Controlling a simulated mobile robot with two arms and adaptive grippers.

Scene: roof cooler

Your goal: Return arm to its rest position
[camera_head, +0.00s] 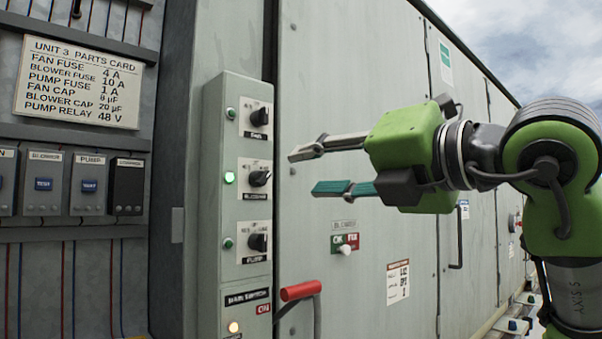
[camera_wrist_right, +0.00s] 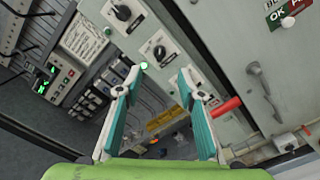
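My right gripper (camera_head: 318,168) is green with teal finger pads. It is open and empty, in the air in front of the grey cabinet doors (camera_head: 385,90), just right of the switch column (camera_head: 228,150). Its two fingers also show spread apart in the right wrist view (camera_wrist_right: 160,95), with nothing between them. My right arm (camera_head: 545,150) reaches in from the right side of the head view. The gripper looks apart from the knobs, though its exact distance from the panel is hard to tell. My left gripper is not in either view.
The column carries a fan knob (camera_head: 259,116), a blower knob (camera_head: 259,178) with a lit green lamp (camera_head: 229,178), and a pump knob (camera_head: 257,242). A red lever handle (camera_head: 300,291) sticks out below the gripper. A parts card (camera_head: 80,82) hangs above several fuse modules at left.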

